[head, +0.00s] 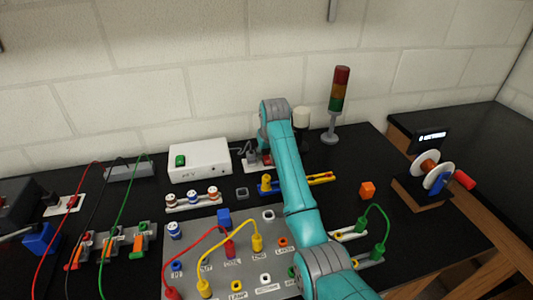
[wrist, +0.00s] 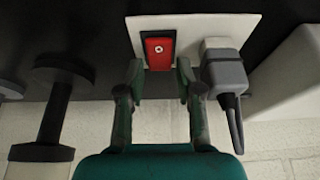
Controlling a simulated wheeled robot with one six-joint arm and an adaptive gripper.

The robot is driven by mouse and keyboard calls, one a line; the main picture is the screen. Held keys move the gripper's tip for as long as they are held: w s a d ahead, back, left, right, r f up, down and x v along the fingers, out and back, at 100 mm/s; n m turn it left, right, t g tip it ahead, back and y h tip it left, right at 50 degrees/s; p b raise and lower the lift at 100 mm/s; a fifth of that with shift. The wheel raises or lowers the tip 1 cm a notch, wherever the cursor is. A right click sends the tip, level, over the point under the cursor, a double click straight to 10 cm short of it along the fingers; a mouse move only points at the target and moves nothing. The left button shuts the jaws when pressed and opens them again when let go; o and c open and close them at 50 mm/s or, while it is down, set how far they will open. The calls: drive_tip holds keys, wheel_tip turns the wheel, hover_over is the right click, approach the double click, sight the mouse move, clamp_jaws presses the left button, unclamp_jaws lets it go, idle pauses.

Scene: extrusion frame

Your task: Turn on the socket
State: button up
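The socket is a white plate (wrist: 222,24) with a red rocker switch (wrist: 159,50) marked by a small white ring, in the wrist view. A grey plug (wrist: 224,74) with a cable sits in the plate to the right of the switch. My gripper (wrist: 160,80) is open and empty. Its two fingertips are either side of the switch's near end, the right one close to the plug. I cannot tell whether they touch the plate. In the head view the socket is at the back by the wall, partly hidden by my arm, with its plug (head: 252,157) visible.
A white box (head: 200,160) with a green switch stands left of the socket. A signal tower (head: 338,100) stands to the right. Another red-switched socket plate (head: 64,205) lies at the far left. A wired panel (head: 205,240) fills the front; a spool stand (head: 418,192) is right.

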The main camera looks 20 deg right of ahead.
clamp_jaws()
drive_tip(key=shift+w+g, duration=0.25)
drive_tip(key=shift+g, duration=0.55)
drive_tip(key=shift+w+f+g, duration=0.1)
drive_tip(key=shift+f+g, duration=0.1)
drive_tip(key=shift+g, duration=0.7)
unclamp_jaws()
drive_tip(key=shift+r, duration=0.1)
